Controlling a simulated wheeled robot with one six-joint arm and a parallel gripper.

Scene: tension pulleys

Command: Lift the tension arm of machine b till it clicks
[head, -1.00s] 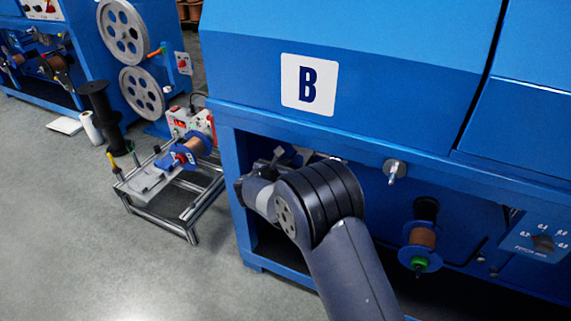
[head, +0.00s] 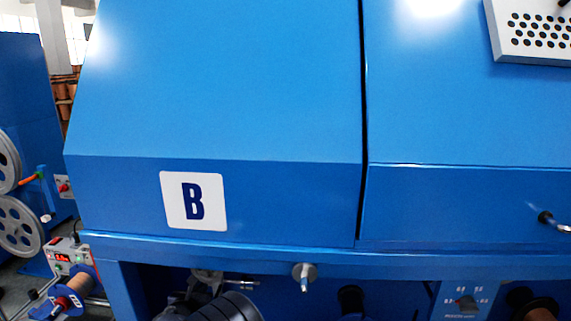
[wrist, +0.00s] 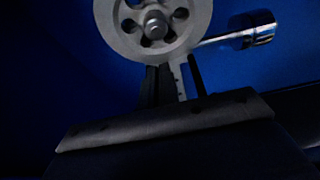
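Machine B is the blue cabinet with a white B plate (head: 194,201) in the head view. In the wrist view a grey pulley wheel (wrist: 126,38) with round holes stands just beyond my gripper (wrist: 176,76). A thin metal rod with a shiny cylindrical end (wrist: 252,30) runs to the right of the wheel. Dark finger parts rise toward the wheel's lower edge, with a lighter strip between them; whether they grip anything is unclear. In the head view the rod (head: 240,283) shows under the cabinet's lower edge, above my dark arm; my gripper is hidden there.
A metal peg (head: 304,273) sticks out of the cabinet ledge right of the rod. A dial panel (head: 466,301) is further right. At lower left stands a small unit with a copper spool (head: 76,285); a neighbouring machine with grey wheels (head: 18,226) is beyond it.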

